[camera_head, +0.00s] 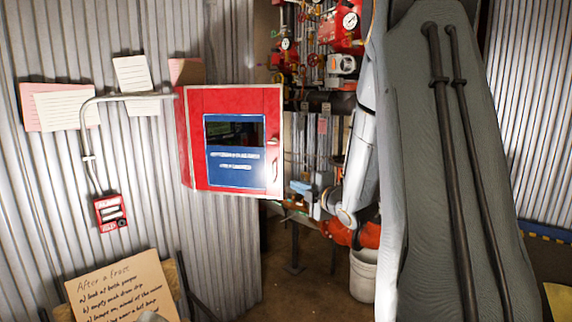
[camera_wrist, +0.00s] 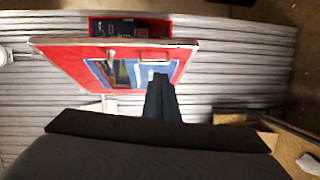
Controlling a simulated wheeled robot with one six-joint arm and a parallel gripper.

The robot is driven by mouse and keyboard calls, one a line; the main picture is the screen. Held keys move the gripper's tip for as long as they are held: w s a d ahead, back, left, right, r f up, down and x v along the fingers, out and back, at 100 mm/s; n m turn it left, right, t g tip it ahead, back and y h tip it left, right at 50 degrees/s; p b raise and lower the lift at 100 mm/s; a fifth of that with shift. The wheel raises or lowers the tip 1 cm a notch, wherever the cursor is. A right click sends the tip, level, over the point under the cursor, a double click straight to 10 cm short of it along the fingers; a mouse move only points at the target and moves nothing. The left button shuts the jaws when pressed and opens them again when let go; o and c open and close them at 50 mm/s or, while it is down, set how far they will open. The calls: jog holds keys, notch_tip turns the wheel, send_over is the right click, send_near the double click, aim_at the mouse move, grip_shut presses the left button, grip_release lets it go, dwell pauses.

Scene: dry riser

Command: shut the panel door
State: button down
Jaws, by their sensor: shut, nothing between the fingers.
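The panel door (camera_head: 196,150) is red with a pale metal edge, a dark window and a blue label. It also shows in the wrist view (camera_wrist: 75,62), standing ajar at an angle from its red cabinet (camera_wrist: 160,30), whose dark inside shows past the door edge. A small handle (camera_head: 272,142) sits near the door's right edge in the head view. My gripper (camera_wrist: 160,80) is shut and empty. Its dark fingers overlap the door's label side in the wrist view; I cannot tell whether they touch it. The gripper is not clearly visible in the head view.
A red call box (camera_head: 110,212) with a grey conduit hangs on the corrugated wall left of the cabinet. A handwritten cardboard sign (camera_head: 122,287) stands below. Red valves and gauges (camera_head: 340,22) and a white bucket (camera_head: 362,275) are to the right.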

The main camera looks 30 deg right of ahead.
jog(key=r+n+t+y, duration=0.1)
jog(key=r+n, duration=0.1)
jog(key=p, duration=0.3)
send_near(279, 165)
jog(key=w+a, duration=0.2)
jog(key=a, duration=0.1)
jog(key=w+d, duration=0.1)
jog(key=w+d+p, duration=0.1)
jog(key=w, duration=0.1)
jog(key=shift+p, duration=0.3)
jog(key=shift+w+d, duration=0.15)
jog(key=shift+w, duration=0.1)
jog(key=shift+w, duration=0.1)
